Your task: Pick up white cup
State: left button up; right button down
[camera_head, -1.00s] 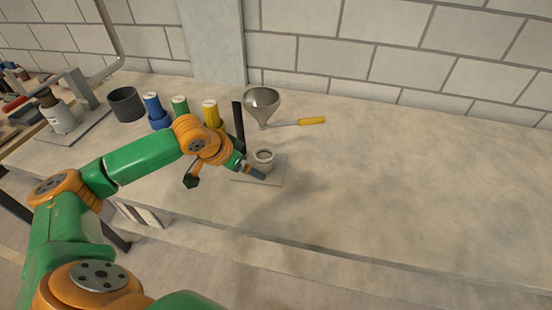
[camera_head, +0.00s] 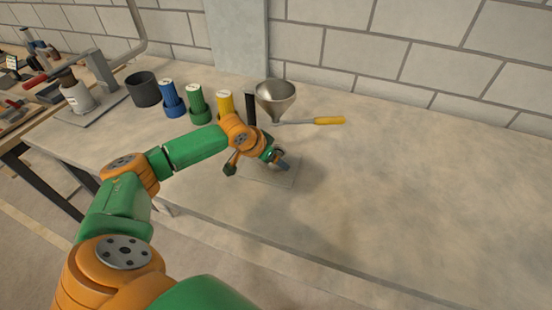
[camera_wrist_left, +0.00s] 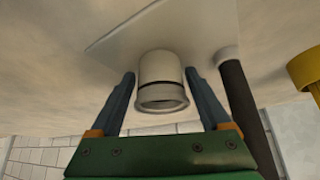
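The white cup (camera_wrist_left: 162,80) shows in the left wrist view, its ringed rim towards the camera and its other end by the pale flat plate (camera_wrist_left: 125,35). My left gripper (camera_wrist_left: 160,72) has one finger on each side of it. The fingers are apart, with narrow gaps beside the cup; contact at the tips is hard to judge. In the head view my left gripper (camera_head: 281,161) is low over the plate (camera_head: 255,173) and hides most or all of the cup. My right gripper is not in view.
A metal funnel (camera_head: 275,97) stands close behind the gripper, by a dark post (camera_head: 250,107). A yellow-handled tool (camera_head: 328,121) lies behind right. Blue (camera_head: 172,101), green (camera_head: 198,106) and yellow (camera_head: 226,105) containers and a dark cup (camera_head: 143,89) stand left. The bench's right side is clear.

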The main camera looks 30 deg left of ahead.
pick_arm(q)
jog(key=shift+s, duration=0.1)
jog(key=c, duration=0.7)
jog(key=shift+r, duration=0.1)
grip_shut()
